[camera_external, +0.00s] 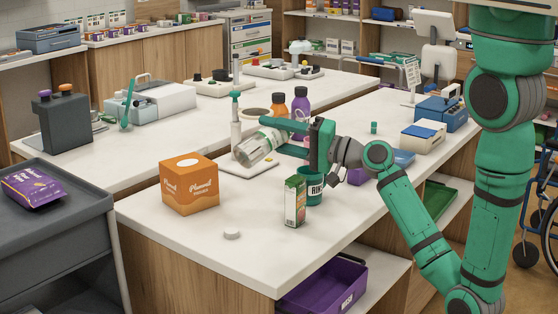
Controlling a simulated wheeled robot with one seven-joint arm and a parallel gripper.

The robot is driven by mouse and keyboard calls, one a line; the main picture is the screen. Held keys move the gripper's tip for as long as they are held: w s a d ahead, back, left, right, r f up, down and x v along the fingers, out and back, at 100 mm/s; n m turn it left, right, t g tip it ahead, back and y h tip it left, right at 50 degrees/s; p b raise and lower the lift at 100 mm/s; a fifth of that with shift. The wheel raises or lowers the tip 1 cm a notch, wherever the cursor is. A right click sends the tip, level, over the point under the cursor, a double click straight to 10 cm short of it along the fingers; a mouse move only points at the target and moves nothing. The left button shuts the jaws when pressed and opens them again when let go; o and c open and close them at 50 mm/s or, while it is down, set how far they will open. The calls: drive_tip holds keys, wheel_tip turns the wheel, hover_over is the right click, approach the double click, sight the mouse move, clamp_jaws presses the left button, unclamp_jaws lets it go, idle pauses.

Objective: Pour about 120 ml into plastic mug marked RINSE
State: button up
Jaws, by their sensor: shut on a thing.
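My gripper (301,137) is shut on a clear bottle (257,148) with a pale label. The bottle is tilted far over, nearly on its side, above the white counter. A teal mug (315,198) with a white label stands on the counter below my gripper and to the right of the bottle. The part of the label that shows reads "RIN"; a carton hides the rest of the mug's front left. The liquid level in the bottle and the inside of the mug cannot be made out.
A green-and-white carton (295,201) stands just in front of the mug. An orange box (189,184) is at the left. A small white disc (232,234) lies at the front. The counter's front left is mostly free.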

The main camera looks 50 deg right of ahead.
sight(269, 132)
drive_tip(key=shift+d+r+m+t, duration=0.25)
drive_tip(key=shift+m+t, duration=0.25)
drive_tip(key=shift+m, duration=0.2)
drive_tip(key=shift+d+m, duration=0.1)
drive_tip(key=shift+m, duration=0.2)
drive_tip(key=shift+r+m+t+h, duration=0.3)
drive_tip(key=shift+r+m+t, duration=0.1)
drive_tip(key=shift+r+m, duration=0.35)
drive_tip(key=shift+w+a, duration=0.3)
drive_tip(key=shift+a, duration=0.35)
drive_tip(key=shift+a+m, duration=0.45)
drive_tip(key=shift+a, duration=0.5)
drive_tip(key=shift+a+m+t+p, duration=0.3)
drive_tip(key=shift+a+m, duration=0.1)
drive_tip(key=shift+a, duration=0.05)
idle(1.0)
